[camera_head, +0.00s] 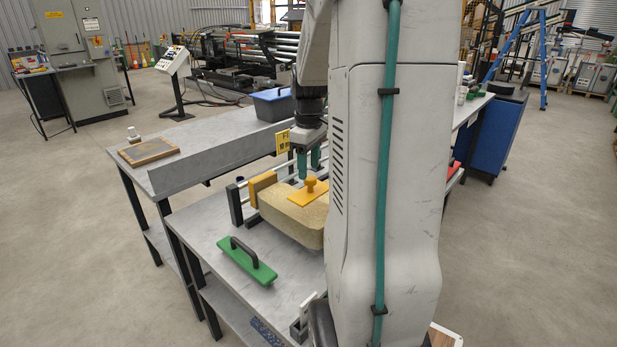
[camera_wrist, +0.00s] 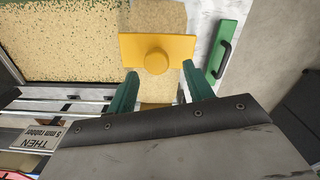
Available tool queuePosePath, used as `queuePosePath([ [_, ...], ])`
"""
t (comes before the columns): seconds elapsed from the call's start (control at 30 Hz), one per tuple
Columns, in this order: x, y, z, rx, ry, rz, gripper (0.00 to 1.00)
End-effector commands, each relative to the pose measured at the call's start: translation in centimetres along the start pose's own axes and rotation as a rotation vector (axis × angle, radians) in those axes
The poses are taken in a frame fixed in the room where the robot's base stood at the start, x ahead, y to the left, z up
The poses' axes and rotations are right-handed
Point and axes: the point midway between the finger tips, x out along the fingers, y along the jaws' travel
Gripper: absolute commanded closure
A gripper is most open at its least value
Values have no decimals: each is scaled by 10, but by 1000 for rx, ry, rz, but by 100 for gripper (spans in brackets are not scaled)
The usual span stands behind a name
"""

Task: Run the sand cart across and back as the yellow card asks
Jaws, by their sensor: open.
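A yellow-orange plate with a round knob (camera_head: 310,186) lies over a tan, sand-coloured block (camera_head: 298,216) on the grey bench; I take this to be the sand cart. The plate and knob also show in the wrist view (camera_wrist: 157,58). My gripper (camera_head: 308,166) is open and empty, just above and behind the knob. In the wrist view its green fingers (camera_wrist: 162,76) are spread beside the knob without touching it. A yellow card (camera_head: 283,141) stands behind, partly hidden by my gripper; its text is not readable. My arm hides the block's right side.
A green float with a black handle (camera_head: 246,259) lies on the bench in front. An orange block (camera_head: 262,186) sits by metal rails at the left. A blue-grey bin (camera_head: 272,104) and a framed board (camera_head: 148,151) stand on the rear bench. A speckled bed (camera_wrist: 70,45) fills the wrist view's left.

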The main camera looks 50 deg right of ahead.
Motion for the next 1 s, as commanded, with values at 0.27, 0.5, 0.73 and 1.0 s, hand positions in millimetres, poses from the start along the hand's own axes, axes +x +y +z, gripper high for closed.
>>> queuePosePath([
  [0.27, -25, -1, -1, -2, 0, 0, 48],
  [0.5, -26, -1, -1, -2, 0, -1, 48],
  [0.73, -19, 4, 2, 0, -2, -1, 48],
  [1.0, 22, 4, 2, 0, -3, -2, 48],
])
